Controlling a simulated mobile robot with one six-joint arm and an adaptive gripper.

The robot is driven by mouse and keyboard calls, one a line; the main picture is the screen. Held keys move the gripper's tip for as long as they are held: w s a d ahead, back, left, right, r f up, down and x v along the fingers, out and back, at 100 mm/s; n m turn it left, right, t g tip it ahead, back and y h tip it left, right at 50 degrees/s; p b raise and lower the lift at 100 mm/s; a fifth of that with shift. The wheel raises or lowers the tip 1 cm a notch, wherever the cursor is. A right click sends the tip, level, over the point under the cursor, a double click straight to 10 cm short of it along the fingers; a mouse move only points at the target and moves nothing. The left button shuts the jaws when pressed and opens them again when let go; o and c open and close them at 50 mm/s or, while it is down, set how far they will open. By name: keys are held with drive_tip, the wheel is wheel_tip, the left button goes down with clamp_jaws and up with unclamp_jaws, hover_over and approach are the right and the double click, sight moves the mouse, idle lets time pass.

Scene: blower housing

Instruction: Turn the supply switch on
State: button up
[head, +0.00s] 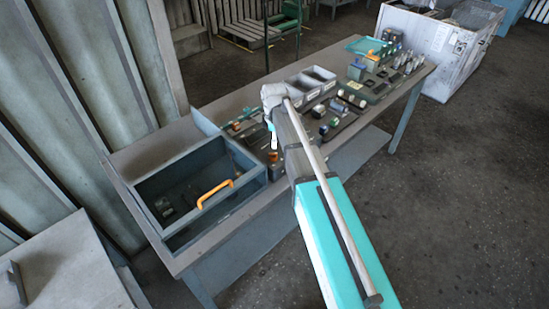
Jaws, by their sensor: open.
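A dark panel (338,127) with several small knobs, buttons and switches lies on the long workbench, just right of my arm's end. I cannot tell which of its small parts is the supply switch, and my arm covers part of this area. My gripper (272,143) hangs down at the end of my arm, over the bench between the drawer box and the panel. It is small and partly hidden by my arm. It is open, and I see nothing held in it. A small orange part (273,157) shows just below it; whether they touch is unclear.
An open blue-grey drawer box (255,186) with an orange handle (214,194) sits at the bench's left end. Grey bins (319,75) stand behind the panel. More devices (381,80) fill the right end. Open floor (450,190) lies right of the bench.

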sight(273, 156)
drive_tip(key=shift+f+b, duration=3.7)
drive_tip(key=shift+f, duration=0.25)
clamp_jaws()
